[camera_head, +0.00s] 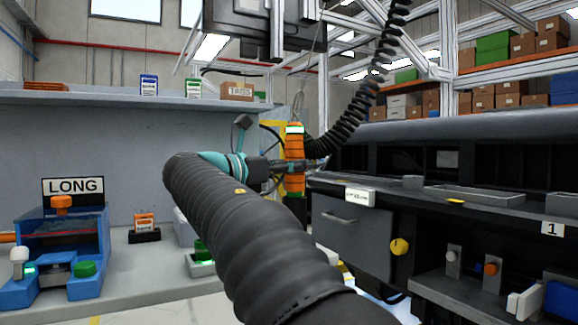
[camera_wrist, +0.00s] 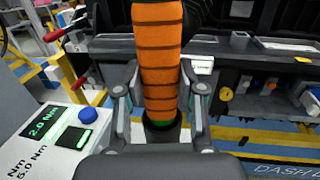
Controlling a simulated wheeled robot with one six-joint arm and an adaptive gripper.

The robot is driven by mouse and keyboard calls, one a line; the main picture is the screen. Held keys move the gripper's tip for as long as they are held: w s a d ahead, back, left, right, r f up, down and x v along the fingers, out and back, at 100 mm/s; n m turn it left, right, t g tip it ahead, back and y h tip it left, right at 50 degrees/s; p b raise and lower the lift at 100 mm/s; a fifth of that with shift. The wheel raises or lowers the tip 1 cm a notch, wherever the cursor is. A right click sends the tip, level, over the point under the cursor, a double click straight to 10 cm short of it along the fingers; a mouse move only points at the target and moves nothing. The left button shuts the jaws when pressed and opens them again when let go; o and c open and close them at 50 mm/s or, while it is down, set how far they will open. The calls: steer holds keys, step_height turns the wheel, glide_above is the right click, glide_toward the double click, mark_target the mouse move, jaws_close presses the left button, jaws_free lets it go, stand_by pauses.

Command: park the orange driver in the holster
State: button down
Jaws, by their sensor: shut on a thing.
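The orange driver (camera_head: 295,148) stands upright in the middle of the head view, with dark bands, a green part near its top and a black coiled cable close by. My gripper (camera_head: 285,166) is shut around its body. In the wrist view the driver (camera_wrist: 158,50) runs down between the fingers of my gripper (camera_wrist: 160,98). A green ring and a dark round end show at its lower end. I cannot clearly make out the holster in either view.
A white box (camera_wrist: 65,140) with a "2.0 Nm" display and blue button is at left in the wrist view. A dark workbench (camera_head: 450,195) with a drawer (camera_head: 350,232) stands right. A blue station (camera_head: 65,245) under a "LONG" sign is left.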

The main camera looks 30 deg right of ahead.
steer(key=c, duration=0.6)
jaws_free()
steer(key=v, duration=1.2)
